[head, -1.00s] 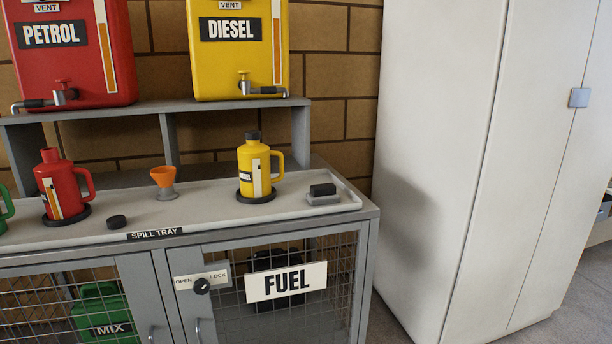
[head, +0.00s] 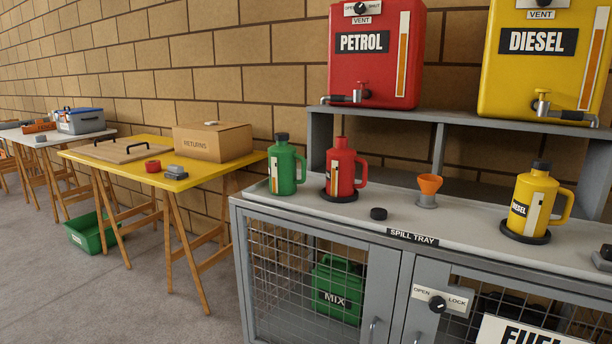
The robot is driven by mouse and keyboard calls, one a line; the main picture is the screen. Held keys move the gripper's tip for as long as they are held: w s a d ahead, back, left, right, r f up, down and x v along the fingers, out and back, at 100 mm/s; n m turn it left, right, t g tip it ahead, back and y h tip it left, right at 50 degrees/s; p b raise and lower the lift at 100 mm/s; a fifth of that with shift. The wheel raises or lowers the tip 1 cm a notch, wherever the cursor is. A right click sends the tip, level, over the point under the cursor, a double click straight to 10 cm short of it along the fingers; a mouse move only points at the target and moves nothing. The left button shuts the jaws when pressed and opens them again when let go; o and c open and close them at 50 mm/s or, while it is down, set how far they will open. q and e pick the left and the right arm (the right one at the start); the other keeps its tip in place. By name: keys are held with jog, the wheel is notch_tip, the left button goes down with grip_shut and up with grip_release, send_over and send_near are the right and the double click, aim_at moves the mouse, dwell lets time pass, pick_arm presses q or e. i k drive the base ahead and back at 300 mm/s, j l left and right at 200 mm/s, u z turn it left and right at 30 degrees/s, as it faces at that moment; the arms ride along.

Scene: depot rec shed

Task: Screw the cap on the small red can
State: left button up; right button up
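The small red can (head: 343,170) stands upright on a dark round base on the spill tray (head: 450,229), its neck open with no cap on it. A small black cap (head: 378,213) lies flat on the tray just in front of the can, to its right. A small green can (head: 285,168) with a dark cap stands to the left of the red can. A small yellow can (head: 536,203) with a dark cap stands on a base further right. Neither of my grippers shows in the head view.
An orange funnel (head: 429,186) stands in a holder between the red and yellow cans. Red petrol (head: 372,75) and yellow diesel (head: 540,85) tanks sit on the shelf above. The cabinet below has mesh doors. A yellow trestle table (head: 130,163) with a cardboard box stands left, beyond clear floor.

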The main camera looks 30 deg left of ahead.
aim_at(342, 159)
jog(key=u, duration=0.85)
